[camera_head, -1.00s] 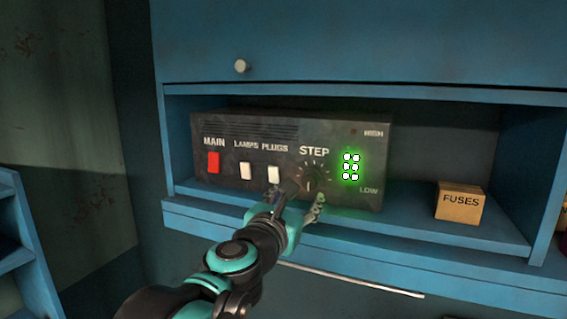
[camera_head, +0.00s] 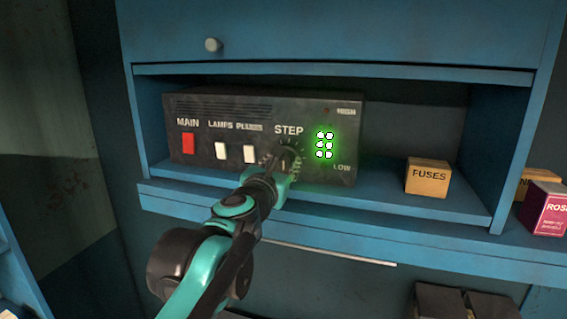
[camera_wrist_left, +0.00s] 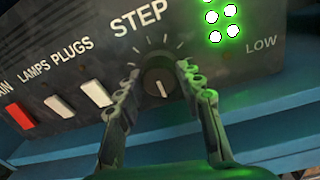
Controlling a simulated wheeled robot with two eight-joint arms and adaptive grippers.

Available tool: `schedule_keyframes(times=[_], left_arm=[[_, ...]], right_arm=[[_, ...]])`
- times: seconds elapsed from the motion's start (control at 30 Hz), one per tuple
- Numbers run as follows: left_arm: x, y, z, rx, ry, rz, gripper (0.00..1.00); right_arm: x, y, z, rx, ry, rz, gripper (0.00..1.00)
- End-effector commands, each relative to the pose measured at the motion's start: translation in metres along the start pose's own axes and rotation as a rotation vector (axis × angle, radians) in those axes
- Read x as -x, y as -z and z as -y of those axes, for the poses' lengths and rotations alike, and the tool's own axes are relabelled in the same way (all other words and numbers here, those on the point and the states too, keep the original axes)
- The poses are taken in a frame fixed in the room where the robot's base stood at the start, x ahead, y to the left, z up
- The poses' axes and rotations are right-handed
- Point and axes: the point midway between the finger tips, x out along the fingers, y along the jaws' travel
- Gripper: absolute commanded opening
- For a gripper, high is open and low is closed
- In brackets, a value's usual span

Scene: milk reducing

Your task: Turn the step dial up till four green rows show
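The step dial (camera_head: 287,158) is a dark round knob on the front of a dark control box (camera_head: 205,105), under the label STEP. It shows clearly in the left wrist view (camera_wrist_left: 160,83), with a pale pointer line. The green lamp display (camera_head: 325,145) right of the dial shows three lit rows of two. My left gripper (camera_head: 279,165) is at the dial. In the left wrist view its fingers (camera_wrist_left: 158,76) are spread, one on each side of the knob, with small gaps showing. Whether they reach over the knob is unclear. My right gripper is not in view.
The box stands in a blue shelf (camera_head: 400,207). Left of the dial are a red MAIN switch (camera_head: 188,143) and two white switches (camera_head: 235,152). A FUSES carton (camera_head: 427,177) stands to the right, and a pink box (camera_head: 546,208) farther right.

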Motion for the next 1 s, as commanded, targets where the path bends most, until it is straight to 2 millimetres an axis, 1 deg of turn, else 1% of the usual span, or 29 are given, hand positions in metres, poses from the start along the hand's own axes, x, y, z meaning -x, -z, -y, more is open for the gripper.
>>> schedule_keyframes(times=[0.03, 0.07, 0.1, 0.3, 0.47, 1.0], left_arm=[[0.0001, 0.0, 0.0001, 0.0, 0.0, 0.0, 0.17], [0.0001, 0.0, 0.0001, 0.0, 0.0, 0.0, 0.09], [0.0001, 0.0, 0.0001, 0.0, 0.0, 0.0, 0.06], [0.0001, -0.0001, 0.0001, -0.007, 0.0, 0.0, 0.06], [0.0001, 0.0, 0.0002, -0.054, 0.0, 0.002, 0.06], [0.0, 0.0004, 0.0001, -0.396, -0.005, 0.015, 0.06]], right_arm=[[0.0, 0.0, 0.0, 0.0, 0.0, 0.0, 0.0], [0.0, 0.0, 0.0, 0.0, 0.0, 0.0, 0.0], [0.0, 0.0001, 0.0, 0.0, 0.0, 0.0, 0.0], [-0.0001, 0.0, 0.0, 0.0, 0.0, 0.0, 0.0], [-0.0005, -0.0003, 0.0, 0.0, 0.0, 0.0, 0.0], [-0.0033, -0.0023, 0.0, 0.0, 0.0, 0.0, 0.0]])
